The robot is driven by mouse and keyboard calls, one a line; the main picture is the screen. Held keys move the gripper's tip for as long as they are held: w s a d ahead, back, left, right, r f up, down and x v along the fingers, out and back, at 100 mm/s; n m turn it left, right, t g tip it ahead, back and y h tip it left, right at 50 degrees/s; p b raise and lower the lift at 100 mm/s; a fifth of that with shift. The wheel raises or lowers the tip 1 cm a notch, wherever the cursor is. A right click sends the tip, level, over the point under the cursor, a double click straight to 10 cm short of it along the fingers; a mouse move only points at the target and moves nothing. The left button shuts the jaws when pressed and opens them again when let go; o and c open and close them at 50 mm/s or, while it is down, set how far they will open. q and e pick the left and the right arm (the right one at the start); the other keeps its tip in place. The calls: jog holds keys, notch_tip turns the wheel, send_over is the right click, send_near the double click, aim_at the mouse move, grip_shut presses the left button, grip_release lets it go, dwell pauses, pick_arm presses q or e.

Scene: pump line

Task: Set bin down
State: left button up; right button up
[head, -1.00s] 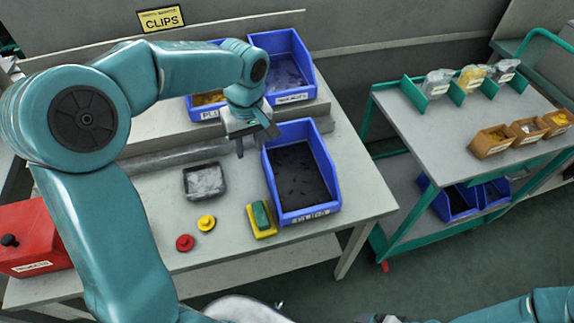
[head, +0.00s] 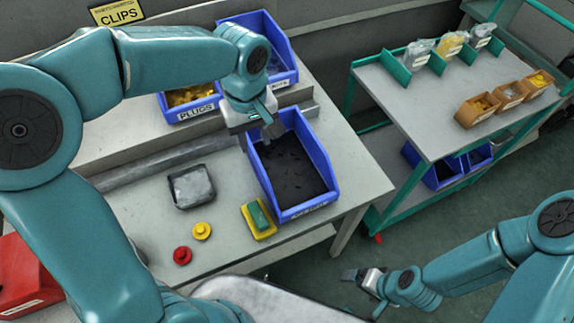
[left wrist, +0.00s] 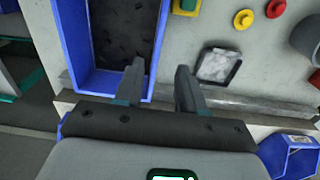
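A blue bin (head: 328,185) with dark contents stands on the bench's right end, its label facing the front edge. My left gripper (head: 262,138) is at the bin's back left corner. In the left wrist view my left gripper (left wrist: 157,80) has its fingers apart. The blue bin's side wall (left wrist: 155,48) shows between them, one finger over the inside and one outside. The fingers do not appear closed on the wall. My right gripper (head: 362,277) hangs at the lower right, clear of the bench; its fingers are too small to judge.
Blue bins, one with yellow plugs (head: 197,113), stand on the shelf behind. A grey tray (head: 192,186), a red button (head: 182,255), a yellow button (head: 201,231) and a yellow-green block (head: 258,219) sit left of the bin. A cart (head: 400,95) stands at right.

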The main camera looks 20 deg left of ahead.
aim_at(260, 173)
pick_arm(q)
notch_tip(260, 173, down, 8)
jog(key=shift+w+a+f, duration=0.1)
jog(key=shift+a, duration=0.05)
jog(key=f, duration=0.5)
jog(key=shift+d+f+p, duration=0.3)
jog(key=shift+p, duration=0.05)
jog(key=shift+a+f, duration=0.1)
jog(key=shift+f, duration=0.15)
grip_shut()
